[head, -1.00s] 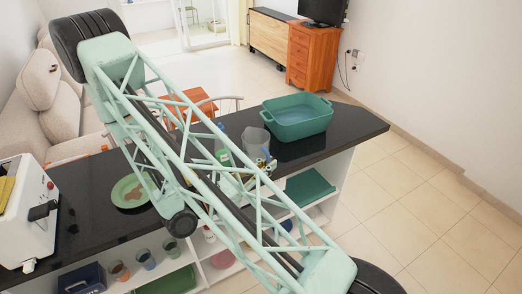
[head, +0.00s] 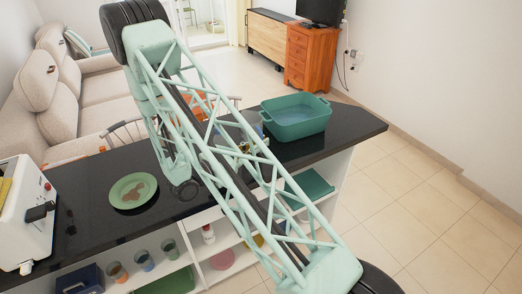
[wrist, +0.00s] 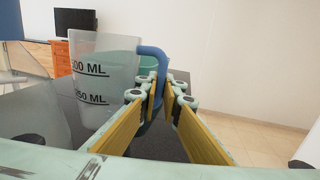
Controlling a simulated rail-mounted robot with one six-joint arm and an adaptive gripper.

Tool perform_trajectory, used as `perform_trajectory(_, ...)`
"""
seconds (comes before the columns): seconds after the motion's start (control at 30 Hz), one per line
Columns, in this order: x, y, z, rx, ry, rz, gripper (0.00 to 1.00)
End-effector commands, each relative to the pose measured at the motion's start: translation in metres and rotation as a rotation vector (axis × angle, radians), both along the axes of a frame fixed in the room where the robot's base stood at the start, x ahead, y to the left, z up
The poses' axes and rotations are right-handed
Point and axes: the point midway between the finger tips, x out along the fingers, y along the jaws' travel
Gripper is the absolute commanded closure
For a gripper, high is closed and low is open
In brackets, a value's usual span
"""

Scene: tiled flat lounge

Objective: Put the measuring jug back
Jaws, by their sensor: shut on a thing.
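The measuring jug (wrist: 105,68) is translucent, with dark 500 ML and 250 ML marks and a blue handle. It fills the left middle of the wrist view, roughly upright. My gripper (wrist: 164,97) has its yellow-padded fingers on either side of the blue handle and is shut on it. In the head view the jug (head: 253,119) shows only in part behind my arm, left of the teal dish. I cannot tell whether its base touches the counter.
The teal dish (head: 296,117) stands on the black counter (head: 100,220) near its right end. A green plate (head: 133,191) with brown pieces lies left of my arm. Another clear vessel (wrist: 32,110) is close at left in the wrist view. Cups and containers fill the shelves below.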

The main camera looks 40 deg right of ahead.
Motion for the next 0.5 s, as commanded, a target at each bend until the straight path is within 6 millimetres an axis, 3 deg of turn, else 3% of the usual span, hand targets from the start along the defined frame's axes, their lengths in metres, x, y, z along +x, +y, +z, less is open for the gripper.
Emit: perform_trajectory(0.5, 0.0012, -0.0010, -0.0048, 0.000, 0.001, 0.000, 1.00)
